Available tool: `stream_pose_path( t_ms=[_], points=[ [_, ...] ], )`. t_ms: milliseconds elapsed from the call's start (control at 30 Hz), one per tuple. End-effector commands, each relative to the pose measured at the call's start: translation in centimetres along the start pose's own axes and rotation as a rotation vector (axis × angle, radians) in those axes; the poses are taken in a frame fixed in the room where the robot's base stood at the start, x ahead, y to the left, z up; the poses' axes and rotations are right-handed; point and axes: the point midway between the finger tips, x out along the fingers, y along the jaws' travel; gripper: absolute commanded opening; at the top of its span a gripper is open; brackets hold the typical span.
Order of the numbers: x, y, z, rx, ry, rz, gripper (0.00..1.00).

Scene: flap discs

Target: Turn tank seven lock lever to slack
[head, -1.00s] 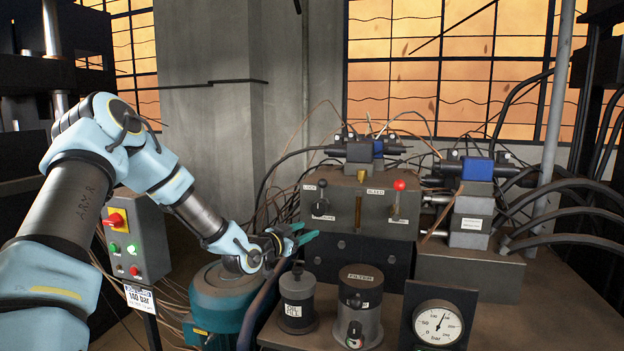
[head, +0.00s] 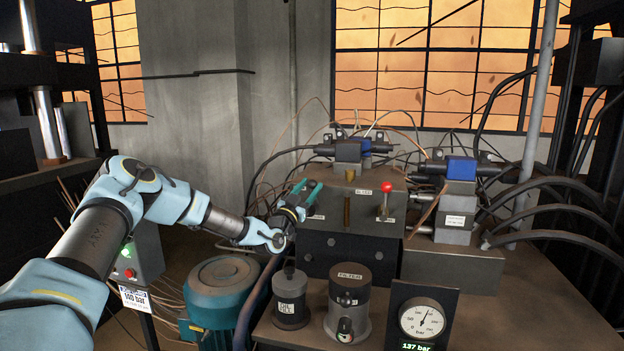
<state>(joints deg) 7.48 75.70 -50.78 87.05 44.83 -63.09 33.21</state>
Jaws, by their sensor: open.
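The grey valve block (head: 331,222) stands on the bench with a lever with a red knob (head: 386,187) at its right and a brass stem (head: 347,211) in its middle. A black-knobbed lever at the block's left end is now hidden behind my gripper (head: 306,189). My gripper has green-tipped fingers, open, at the block's left front corner. I cannot tell whether the fingers are around that lever or in front of it. No tank seven marking is readable.
A gauge (head: 422,318) with a "137 bar" display, a filter canister (head: 349,300) and a smaller canister (head: 291,305) stand in front. A blue-green motor (head: 222,288) is at lower left. Hoses and wires crowd behind the block.

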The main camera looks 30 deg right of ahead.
Motion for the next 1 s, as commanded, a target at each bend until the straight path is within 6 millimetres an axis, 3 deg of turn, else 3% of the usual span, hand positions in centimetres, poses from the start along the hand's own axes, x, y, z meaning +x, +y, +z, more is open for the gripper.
stream_pose_path(
  t_ms=[200, 500, 933, 1000],
  points=[
    [1.7, 0.0, 0.0, 0.000, 0.000, 0.000, 0.51],
    [1.8, 0.0, 0.1, 0.000, -0.001, 0.001, 0.50],
    [1.8, 0.0, 0.1, 0.000, -0.001, 0.001, 0.01],
    [1.8, 0.0, 0.1, 0.000, -0.001, 0.001, 0.00]
  ],
)
